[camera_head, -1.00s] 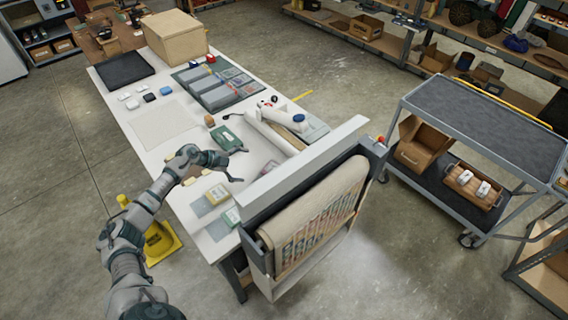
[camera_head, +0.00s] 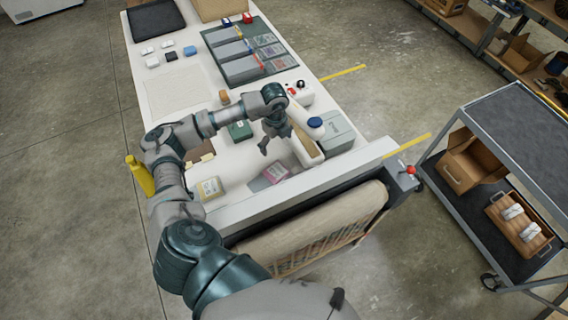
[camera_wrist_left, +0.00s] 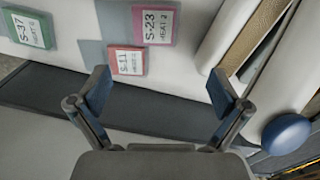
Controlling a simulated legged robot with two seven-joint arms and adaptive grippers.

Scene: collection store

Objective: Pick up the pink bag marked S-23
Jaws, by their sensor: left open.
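The pink bag marked S-23 (camera_wrist_left: 155,24) lies flat with a white label, near the top of the left wrist view. In the head view a pink bag (camera_head: 275,172), seemingly the same one, lies close behind the long pale rail. A red bag marked S-11 (camera_wrist_left: 127,62) lies beside it, and a green bag marked S-37 (camera_wrist_left: 28,29) is farther left. My left gripper (camera_head: 277,140) is open and empty above the table; its spread fingers also show in the left wrist view (camera_wrist_left: 160,88), apart from the bags. My right gripper is not in view.
The rail (camera_head: 300,185) of the roll stand borders the bags. A pale roll and a blue knob (camera_head: 316,123) stand right of the gripper. A two-tier cart (camera_head: 520,125) stands at the right.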

